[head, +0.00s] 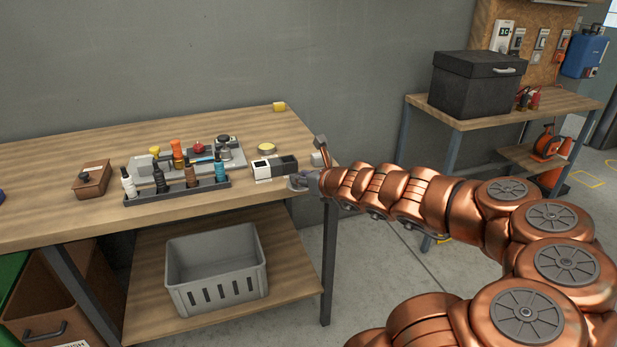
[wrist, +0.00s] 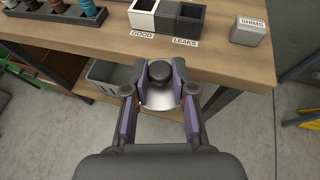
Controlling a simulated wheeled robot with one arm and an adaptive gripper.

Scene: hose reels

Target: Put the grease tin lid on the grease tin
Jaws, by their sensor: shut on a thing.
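My gripper (wrist: 160,84) is shut on the grease tin lid (wrist: 158,101), a silvery disc with a dark round knob held between the purple-padded fingers. In the wrist view the lid is out past the table's front edge, with floor beneath it. In the head view my gripper (head: 297,183) is at the table's front right corner, and I cannot make out the lid clearly there. A small round tin with a yellow top (head: 266,148), which looks like the open grease tin, stands farther back on the table, behind the white and black bins. It is not visible in the wrist view.
The white bin (wrist: 143,16) and black bin (wrist: 183,22), labelled GOOD and LEAKS, stand near the front edge. A grey SHIMS box (wrist: 248,33) is to their right. A rack of bottles (head: 178,190) and a grey tray (head: 235,158) lie left. A grey crate (head: 216,285) is below.

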